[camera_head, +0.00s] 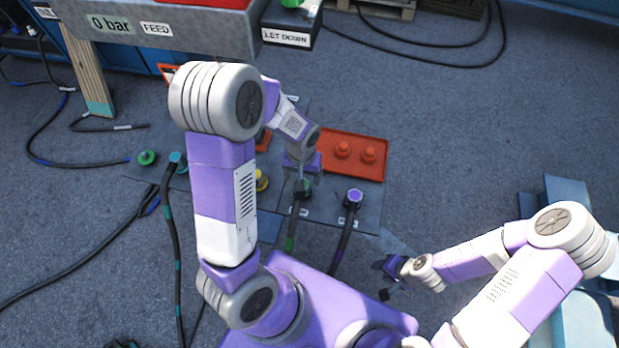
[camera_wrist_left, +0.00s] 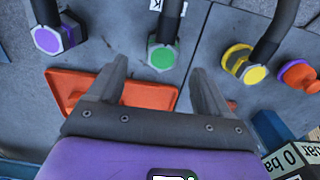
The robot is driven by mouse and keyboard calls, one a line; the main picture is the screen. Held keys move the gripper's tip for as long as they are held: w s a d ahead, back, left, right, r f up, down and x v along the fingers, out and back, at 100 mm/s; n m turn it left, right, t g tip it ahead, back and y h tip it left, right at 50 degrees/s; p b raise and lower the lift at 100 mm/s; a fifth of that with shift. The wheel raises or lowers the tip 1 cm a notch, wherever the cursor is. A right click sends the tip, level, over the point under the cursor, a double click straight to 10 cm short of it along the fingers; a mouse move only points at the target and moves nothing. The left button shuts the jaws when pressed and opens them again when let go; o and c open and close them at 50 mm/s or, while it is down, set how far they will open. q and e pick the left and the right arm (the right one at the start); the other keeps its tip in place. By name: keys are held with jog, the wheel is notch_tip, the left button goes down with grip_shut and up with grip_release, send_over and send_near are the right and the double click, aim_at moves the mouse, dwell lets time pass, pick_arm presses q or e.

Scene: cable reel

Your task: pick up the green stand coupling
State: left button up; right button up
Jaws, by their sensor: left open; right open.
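The green stand coupling (camera_head: 304,188) sits on a grey plate (camera_head: 325,214), with a dark hose running from it toward me. In the left wrist view its green face (camera_wrist_left: 163,58) lies just beyond and between the fingertips. My left gripper (camera_head: 303,176) is open and empty above and beside it; the fingers do not enclose it. Part of the coupling is hidden by the gripper in the head view. My right gripper (camera_head: 390,278) is open and empty, low at the right, well away from the coupling.
A purple coupling (camera_head: 354,196) stands right of the green one, a yellow coupling (camera_head: 262,180) left. A red tray (camera_head: 376,175) with two red caps lies behind. Teal (camera_head: 177,157) and green (camera_head: 147,157) fittings stand farther left. Floor right of the tray is clear.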

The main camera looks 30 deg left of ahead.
pick_arm(q)
jog(key=shift+w+a+f, duration=0.15)
jog(key=shift+f, duration=0.25)
jog(key=shift+s+f+b, duration=0.25)
jog(key=shift+f+b, duration=0.4)
jog(key=shift+f, duration=0.45)
notch_tip(320, 180, down, 4)
jog(key=shift+f+b, duration=0.15)
jog(key=shift+b, duration=0.85)
jog(key=shift+w, duration=0.1)
jog(key=c, duration=1.2)
